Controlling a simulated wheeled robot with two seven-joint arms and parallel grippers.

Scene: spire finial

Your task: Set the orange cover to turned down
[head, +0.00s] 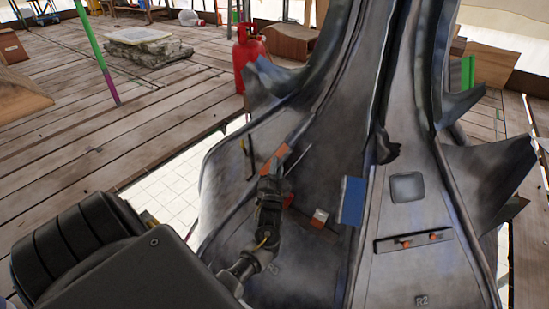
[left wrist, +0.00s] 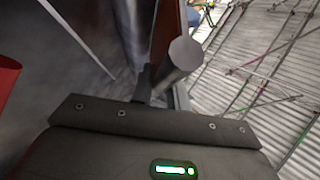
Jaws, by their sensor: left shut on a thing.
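The orange cover (head: 275,158) is a small, narrow orange plate on the left part of the grey curved metal surface. It stands at a slant in the head view. My left gripper (head: 270,180) is at its lower end and shut on it; the fingers hide the contact. In the left wrist view a brownish-orange plate (left wrist: 171,42) stands just beyond the jaw, beside a grey cylinder (left wrist: 185,53). I cannot tell how far the cover is turned. My right gripper is not in view.
A panel with orange knobs (head: 413,241) lies to the right. A red gas bottle (head: 247,55) stands behind on the plank floor. An opening in the planks lies left of the metal.

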